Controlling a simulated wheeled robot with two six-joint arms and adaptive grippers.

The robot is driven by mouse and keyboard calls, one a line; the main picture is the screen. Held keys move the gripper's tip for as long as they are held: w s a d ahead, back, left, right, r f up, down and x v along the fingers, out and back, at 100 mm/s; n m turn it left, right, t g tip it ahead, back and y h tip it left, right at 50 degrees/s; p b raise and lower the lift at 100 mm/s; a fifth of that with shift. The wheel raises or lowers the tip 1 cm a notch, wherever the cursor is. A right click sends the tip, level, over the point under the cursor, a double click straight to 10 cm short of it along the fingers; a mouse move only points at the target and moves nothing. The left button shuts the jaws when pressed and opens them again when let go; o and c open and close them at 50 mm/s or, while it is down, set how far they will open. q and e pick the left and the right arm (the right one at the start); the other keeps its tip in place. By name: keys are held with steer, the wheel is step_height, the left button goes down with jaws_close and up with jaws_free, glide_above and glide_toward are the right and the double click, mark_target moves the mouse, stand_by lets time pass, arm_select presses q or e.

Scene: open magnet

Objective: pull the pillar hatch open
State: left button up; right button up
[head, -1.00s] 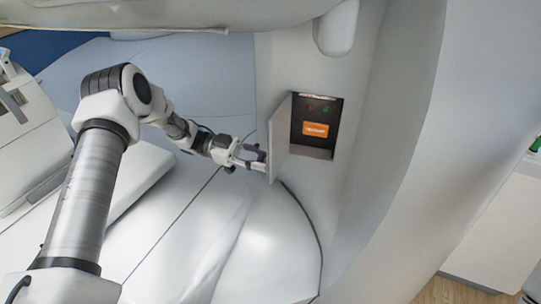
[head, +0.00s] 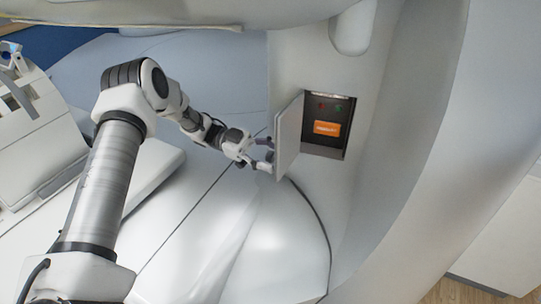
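The pillar hatch (head: 288,138) is a light grey flap that stands swung out from the pillar (head: 352,72). Behind it shows a dark recess (head: 338,108) with an orange label (head: 327,128) and small red and green marks. My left gripper (head: 266,154) is at the left of the flap, close to its outer face. Its two fingers are spread, with nothing seen between them. I cannot tell whether a fingertip touches the flap. My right gripper is not in view.
A smooth white curved cover (head: 272,235) lies below the hatch. A rounded bulge (head: 352,30) sticks out of the pillar above the recess. The space left of the flap is taken up by my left arm.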

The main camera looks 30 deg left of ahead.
arm_select(q)
steer(key=a, duration=1.2)
steer(key=shift+s, duration=0.25)
